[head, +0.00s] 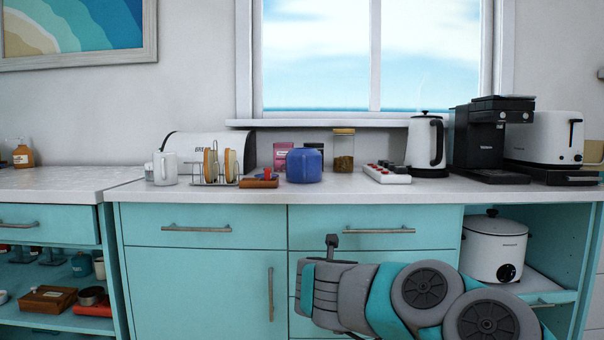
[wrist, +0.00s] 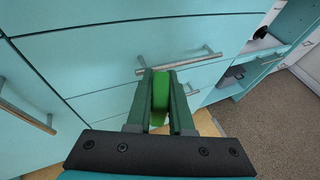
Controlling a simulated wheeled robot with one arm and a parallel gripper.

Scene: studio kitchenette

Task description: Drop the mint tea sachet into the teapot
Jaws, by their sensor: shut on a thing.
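My gripper (wrist: 162,76) is shut on a green sachet (wrist: 160,98), which stands upright between the two fingers in the wrist view. I take it for the mint tea sachet; no label is readable. In the head view my arm is low in front of the teal drawers, below the counter top, and the fingers and sachet are hidden there. A rounded blue pot (head: 304,166), likely the teapot, stands on the counter near the window. Its spout and handle are not clear, and I cannot see into it. My gripper is well below and apart from it.
Left of the pot are a wooden board (head: 259,183) with a red item, a toast rack (head: 216,168) and a white mug (head: 165,168). Right are a glass jar (head: 343,152), a red-and-white rack (head: 387,173) and a kettle (head: 427,145). Drawer handles (wrist: 180,64) stick out near my fingers.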

